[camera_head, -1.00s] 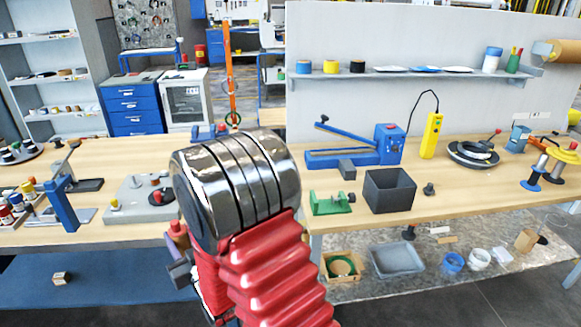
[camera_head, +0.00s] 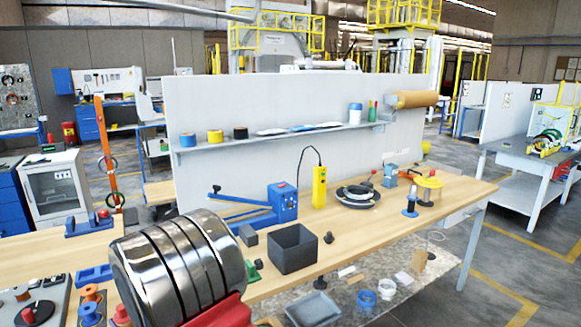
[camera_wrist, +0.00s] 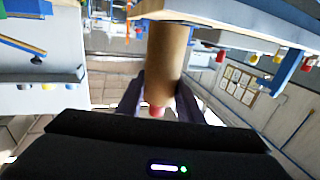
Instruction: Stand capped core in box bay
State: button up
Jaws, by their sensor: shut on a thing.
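A brown cardboard core (camera_wrist: 166,58) with a red cap (camera_wrist: 157,110) on its near end lies between the two dark fingers of my gripper (camera_wrist: 160,92) in the wrist view. The gripper is shut on the core. The core's far end is cut off at the upper part of that view, beside a wooden surface. In the head view my chrome and red arm fills the lower left, and I cannot make out the gripper there. An open dark grey box (camera_head: 293,251) stands on the bench; no separate bays can be made out inside it.
The wooden bench (camera_head: 450,192) also carries a blue press (camera_head: 283,203), a yellow control box (camera_head: 319,187) and a black coil (camera_head: 358,196). Spools (camera_head: 92,292) stand at the lower left. A grey tray (camera_head: 314,309) lies on the lower shelf. Open floor lies at right.

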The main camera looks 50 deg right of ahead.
aim_at(438, 173)
jog(key=u, duration=1.25)
jog(key=i, duration=0.1)
jog(key=z, duration=2.6)
jog(key=i, duration=0.2)
jog(key=z, duration=1.9)
